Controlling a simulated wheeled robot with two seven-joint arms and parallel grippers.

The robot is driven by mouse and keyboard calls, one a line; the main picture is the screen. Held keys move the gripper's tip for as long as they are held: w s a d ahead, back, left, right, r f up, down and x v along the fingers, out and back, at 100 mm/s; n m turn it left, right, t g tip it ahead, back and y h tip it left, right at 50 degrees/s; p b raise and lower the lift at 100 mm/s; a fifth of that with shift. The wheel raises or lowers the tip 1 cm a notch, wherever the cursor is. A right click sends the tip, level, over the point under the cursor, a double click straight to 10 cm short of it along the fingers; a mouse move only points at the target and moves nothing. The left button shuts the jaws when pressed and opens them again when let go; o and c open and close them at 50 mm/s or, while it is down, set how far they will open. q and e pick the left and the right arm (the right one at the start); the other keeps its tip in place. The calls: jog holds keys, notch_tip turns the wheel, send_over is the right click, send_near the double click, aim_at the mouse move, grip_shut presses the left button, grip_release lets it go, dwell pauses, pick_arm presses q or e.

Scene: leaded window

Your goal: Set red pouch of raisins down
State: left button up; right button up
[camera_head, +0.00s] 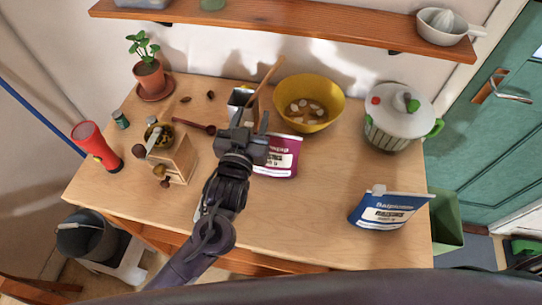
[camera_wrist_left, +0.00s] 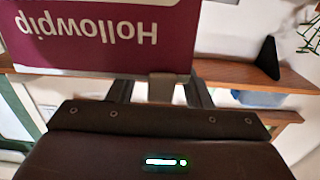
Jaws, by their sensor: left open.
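The red pouch of raisins (camera_head: 280,160) is maroon with a white label and stands upright on the wooden table, in front of the yellow bowl. My left gripper (camera_head: 252,122) is open at the pouch's left and upper side, hiding part of it. In the left wrist view the pouch (camera_wrist_left: 100,50) fills the upper left, with "Hollowpip" upside down. The open fingers (camera_wrist_left: 160,92) are close to its edge there; whether they touch it I cannot tell. My right gripper is not in view.
The table (camera_head: 290,225) is clear in front of the pouch. A blue pouch (camera_head: 388,211) stands at the right front. A yellow bowl (camera_head: 325,117), a metal tin (camera_head: 237,98) and a wooden grinder (camera_head: 177,163) are nearby. A lidded pot (camera_head: 390,132) stands at the back right.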

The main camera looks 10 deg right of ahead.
pick_arm(q)
jog(key=shift+w, duration=0.1)
jog(key=c, duration=0.9)
grip_shut()
